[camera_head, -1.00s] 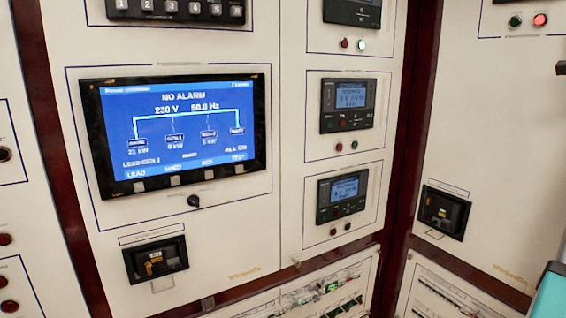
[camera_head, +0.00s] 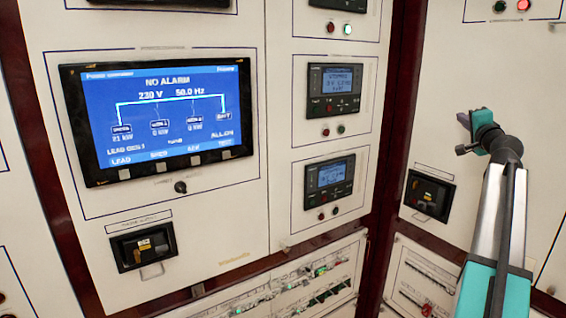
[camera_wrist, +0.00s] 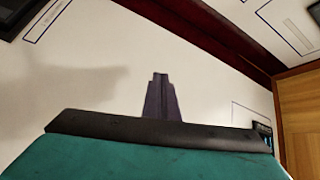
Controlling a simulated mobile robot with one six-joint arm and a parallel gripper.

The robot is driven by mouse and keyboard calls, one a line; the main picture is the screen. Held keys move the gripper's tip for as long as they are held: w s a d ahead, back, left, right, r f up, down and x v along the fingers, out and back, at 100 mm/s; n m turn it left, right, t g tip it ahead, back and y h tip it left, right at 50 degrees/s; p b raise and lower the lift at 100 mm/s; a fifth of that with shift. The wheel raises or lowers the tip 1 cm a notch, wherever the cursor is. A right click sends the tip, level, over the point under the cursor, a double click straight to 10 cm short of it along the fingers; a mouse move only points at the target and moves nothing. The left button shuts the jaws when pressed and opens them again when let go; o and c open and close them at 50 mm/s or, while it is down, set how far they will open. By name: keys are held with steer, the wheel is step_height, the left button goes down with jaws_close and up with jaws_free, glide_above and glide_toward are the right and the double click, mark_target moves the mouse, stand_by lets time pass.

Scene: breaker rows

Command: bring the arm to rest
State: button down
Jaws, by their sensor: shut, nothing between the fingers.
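My gripper (camera_head: 464,118) is at the right of the head view, raised in front of the right-hand white panel. My arm reaches up to it from the lower right corner. In the wrist view my gripper's dark fingers (camera_wrist: 160,90) are together, with nothing between them. A bare stretch of white panel (camera_wrist: 85,85) lies behind them. The fingers appear clear of the panel, though the exact distance cannot be told.
The left panel has a large blue screen (camera_head: 160,115) reading NO ALARM. Two small controllers (camera_head: 328,185) are right of it. Black handle units sit low on the left panel (camera_head: 143,247) and right panel (camera_head: 428,196). Breaker rows (camera_head: 300,285) run along the bottom.

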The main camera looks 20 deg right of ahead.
steer(key=w+a+f+n+g+y, duration=0.15)
steer(key=w+a+f, duration=0.35)
steer(key=f, duration=0.6)
steer(key=w+a+f+n+g+y, duration=0.1)
steer(key=w+a+f+n+y, duration=0.1)
steer(key=a+f, duration=0.65)
steer(key=w+a+f+n+g+y, duration=0.1)
steer(key=w+a+f+g+y, duration=0.2)
steer(key=f, duration=1.1)
steer(key=s+a+f+n+g+y+b, duration=0.1)
steer(key=s+a+f+n+g, duration=0.1)
steer(key=a+f, duration=1.1)
steer(key=s+a+f+n+g+y, duration=0.25)
steer(key=a+f, duration=0.65)
steer(key=f, duration=0.8)
steer(key=s+a+f+n+g+b, duration=0.1)
steer(key=s+a+f+n+g, duration=0.5)
steer(key=s+a+f, duration=1.35)
steer(key=s+a+f+n+g+h, duration=0.1)
steer(key=s+f, duration=0.4)
steer(key=s, duration=0.8)
steer(key=s+a+f+n+g+h, duration=0.1)
steer(key=s+a+f+n+g, duration=0.2)
steer(key=s, duration=1)
step_height(320, 180, down, 4)
steer(key=g, duration=0.3)
steer(key=shift+s+a+r+h+b, duration=0.25)
steer(key=shift+a+h+b, duration=0.05)
steer(key=shift+a, duration=0.1)
